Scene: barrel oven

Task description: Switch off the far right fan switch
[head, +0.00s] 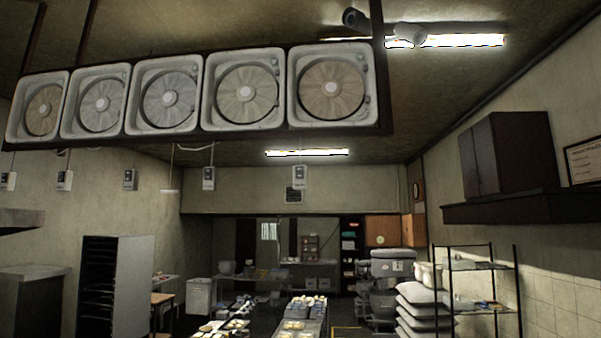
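A row of several square box fans hangs in a dark frame under the ceiling, across the upper left. The far right fan (332,87) is at the right end of the row. Small grey switch boxes hang on cords below the fans. The far right switch (299,177) hangs below the far right fan, and another switch (209,178) hangs to its left. The on or off positions are too small to tell. Neither of my grippers shows in the head view.
A dark wall cabinet (509,155) is at the right above a wire rack (478,290). A tall tray rack (115,287) stands at the left. Tables with trays (300,318) fill the lower middle. The air around the hanging switches looks clear.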

